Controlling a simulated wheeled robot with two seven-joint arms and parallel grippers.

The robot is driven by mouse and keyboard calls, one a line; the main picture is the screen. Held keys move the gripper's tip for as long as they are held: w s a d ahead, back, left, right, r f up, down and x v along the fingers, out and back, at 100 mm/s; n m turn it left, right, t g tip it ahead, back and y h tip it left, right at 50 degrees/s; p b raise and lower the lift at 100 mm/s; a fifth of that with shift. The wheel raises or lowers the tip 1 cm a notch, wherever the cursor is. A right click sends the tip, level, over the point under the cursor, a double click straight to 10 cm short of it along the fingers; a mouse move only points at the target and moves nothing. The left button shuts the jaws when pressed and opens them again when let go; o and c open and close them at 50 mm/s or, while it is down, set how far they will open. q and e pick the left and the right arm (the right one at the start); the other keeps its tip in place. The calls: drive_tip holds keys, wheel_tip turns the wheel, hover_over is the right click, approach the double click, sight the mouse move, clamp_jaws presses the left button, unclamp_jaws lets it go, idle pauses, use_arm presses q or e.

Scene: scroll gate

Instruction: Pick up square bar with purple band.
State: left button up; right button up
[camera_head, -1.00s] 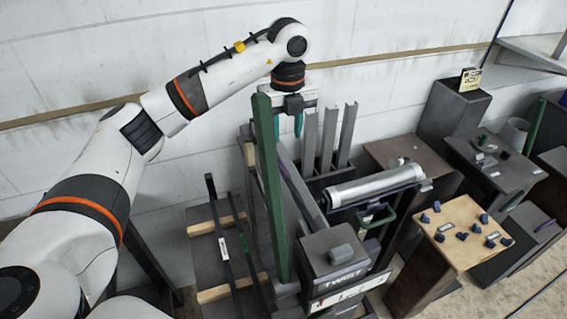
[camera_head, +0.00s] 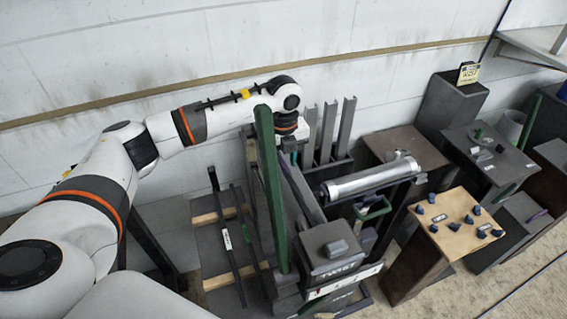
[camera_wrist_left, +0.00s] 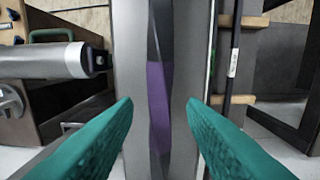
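The square bar with the purple band (camera_wrist_left: 158,95) runs lengthwise up the middle of the left wrist view. It is dark and lies along a wide grey channel (camera_wrist_left: 183,75). My left gripper (camera_wrist_left: 165,108) is open, with one teal finger on each side of the bar and gaps between. It looks empty, and I cannot tell its height above the bar. In the head view the left gripper (camera_head: 292,156) is above the rack, partly hidden behind a tall green post (camera_head: 270,190). The bar is mostly hidden there. My right gripper is not in view.
A silver cylinder (camera_head: 370,181) lies right of the channel. Upright grey bars (camera_head: 328,135) stand behind it. Thin dark bars (camera_head: 222,225) lie on wooden slats at left. A grey block (camera_head: 330,250) stands in front. A wooden-topped box (camera_head: 455,225) holds several small dark pieces.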

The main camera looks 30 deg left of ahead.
use_arm(q)
clamp_jaws()
drive_tip(key=shift+w+r, duration=0.1)
